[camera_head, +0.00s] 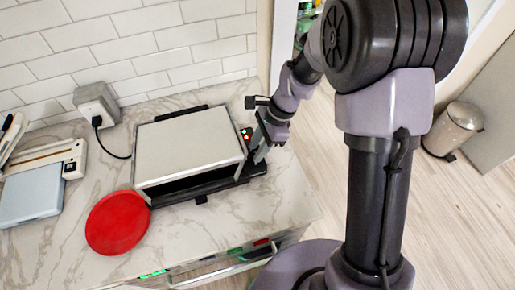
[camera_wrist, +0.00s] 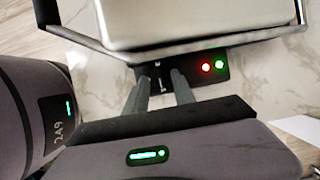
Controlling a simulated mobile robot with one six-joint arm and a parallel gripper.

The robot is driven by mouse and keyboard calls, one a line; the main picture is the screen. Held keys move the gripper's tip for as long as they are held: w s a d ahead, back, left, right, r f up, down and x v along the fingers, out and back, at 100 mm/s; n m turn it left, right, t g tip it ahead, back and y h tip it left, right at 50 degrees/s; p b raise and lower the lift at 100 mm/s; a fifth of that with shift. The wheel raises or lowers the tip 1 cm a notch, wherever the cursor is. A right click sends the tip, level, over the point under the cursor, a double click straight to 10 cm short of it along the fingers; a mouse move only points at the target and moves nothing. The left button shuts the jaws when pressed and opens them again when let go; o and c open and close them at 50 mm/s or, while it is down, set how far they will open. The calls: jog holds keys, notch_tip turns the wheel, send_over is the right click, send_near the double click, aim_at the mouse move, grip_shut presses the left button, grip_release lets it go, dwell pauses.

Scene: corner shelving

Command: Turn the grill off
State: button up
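The grill (camera_head: 190,148) is a silver-topped appliance with a black base on the marble counter; its lid is down, with a dark gap along the front. On its right side is a black control panel (camera_wrist: 192,72) with a red light (camera_wrist: 206,68) and a green light (camera_wrist: 219,65), both lit. Small white marks and what may be a switch show on the panel between my fingers. My gripper (camera_wrist: 161,78) is open, its two fingers apart with the tips at the panel, left of the lights. In the head view my gripper (camera_head: 257,150) is at the grill's right side. Contact cannot be told.
A red plate (camera_head: 118,222) lies at the grill's front left corner. A wall socket (camera_head: 97,102) with a black cord is behind left. A white and blue-grey device (camera_head: 35,190) is at the far left. A bin (camera_head: 454,130) stands on the floor at right. Counter right of the grill is clear.

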grip_shut()
jog(key=shift+r, duration=0.1)
jog(key=n+p, duration=0.1)
jog(key=n+g+p, duration=0.1)
jog(key=n, duration=0.1)
jog(key=shift+w+a+r, duration=0.1)
jog(key=shift+w, duration=0.1)
jog(key=n+p, duration=0.1)
jog(key=n, duration=0.1)
jog(key=n+g+h+p, duration=0.1)
jog(key=n+p, duration=0.1)
jog(key=shift+w+a+n+g+h, duration=0.15)
jog(key=shift+n+g+h, duration=0.15)
jog(key=n+h+p, duration=0.1)
jog(key=n+p, duration=0.1)
jog(key=n, duration=0.1)
jog(key=shift+w+a, duration=0.1)
jog(key=shift+a, duration=0.1)
jog(key=shift+a+n+g+h+p, duration=0.15)
jog(key=shift+n+h+p, duration=0.3)
jog(key=shift+n, duration=0.6)
jog(key=shift+n+g+h+p, duration=0.15)
jog(key=shift+n+h+p, duration=0.25)
jog(key=shift+n, duration=0.65)
